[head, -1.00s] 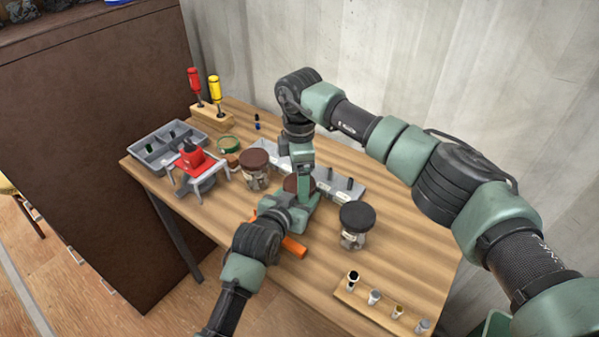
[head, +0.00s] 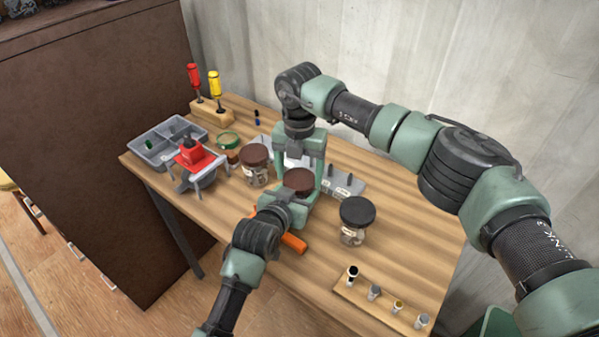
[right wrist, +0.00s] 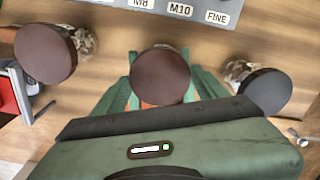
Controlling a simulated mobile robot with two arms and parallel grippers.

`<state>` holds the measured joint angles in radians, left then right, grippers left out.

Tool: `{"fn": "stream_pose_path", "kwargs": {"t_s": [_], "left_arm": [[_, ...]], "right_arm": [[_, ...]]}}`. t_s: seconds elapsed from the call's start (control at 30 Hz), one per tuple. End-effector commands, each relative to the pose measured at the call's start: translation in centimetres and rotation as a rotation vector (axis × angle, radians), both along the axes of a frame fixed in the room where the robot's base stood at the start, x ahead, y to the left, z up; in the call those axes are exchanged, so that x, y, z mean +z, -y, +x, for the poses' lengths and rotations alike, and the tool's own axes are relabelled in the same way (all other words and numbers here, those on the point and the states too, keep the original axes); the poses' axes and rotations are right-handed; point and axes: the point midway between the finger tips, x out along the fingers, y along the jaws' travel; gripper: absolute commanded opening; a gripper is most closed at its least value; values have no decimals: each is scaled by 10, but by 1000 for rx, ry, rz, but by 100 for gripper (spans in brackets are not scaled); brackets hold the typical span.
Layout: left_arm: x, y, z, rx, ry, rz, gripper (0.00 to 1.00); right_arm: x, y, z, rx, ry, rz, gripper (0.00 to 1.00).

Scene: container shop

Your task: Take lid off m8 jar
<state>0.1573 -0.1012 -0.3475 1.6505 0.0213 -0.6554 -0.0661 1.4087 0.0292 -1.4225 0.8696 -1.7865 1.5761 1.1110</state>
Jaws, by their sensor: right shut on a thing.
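The middle jar has a brown round lid (head: 299,180), also at the centre of the right wrist view (right wrist: 160,77). My right gripper (head: 301,174) reaches down from above and is shut on this lid, a finger at its side. My left gripper (head: 284,207) is low at the front of the same jar; green fingers flank the jar in the right wrist view. The jar's body is mostly hidden, so I cannot tell how firmly the left fingers hold it or whether the lid is clear of the jar.
Another brown-lidded jar (head: 255,158) stands left, a black-lidded jar (head: 357,213) right. A grey labelled tray (right wrist: 105,12) lies behind. An orange bar (head: 293,243) lies below the left gripper. A red-topped stand (head: 195,157) and a row of small vials (head: 374,291) flank the work area.

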Motion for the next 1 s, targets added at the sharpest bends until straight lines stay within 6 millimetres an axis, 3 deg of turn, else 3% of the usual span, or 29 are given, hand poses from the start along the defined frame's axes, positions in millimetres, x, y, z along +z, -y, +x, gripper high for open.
{"fn": "stream_pose_path", "kwargs": {"t_s": [0.2,0.4,0.8,0.83,0.9,1.0], "left_arm": [[-2,1,-1,-2,-5,2,0],[-2,1,-1,-2,-5,2,0],[-2,1,-1,-2,-5,2,0],[-2,1,-1,-2,-5,2,0],[-2,1,-1,-2,-5,2,0],[-3,1,-1,-2,-6,2,0]], "right_arm": [[2,0,1,517,6,1,25],[2,-1,1,845,6,1,25],[2,-1,0,922,5,3,25],[2,-1,0,922,5,3,82],[2,-1,0,922,5,3,95],[1,-1,0,921,4,2,95]]}}
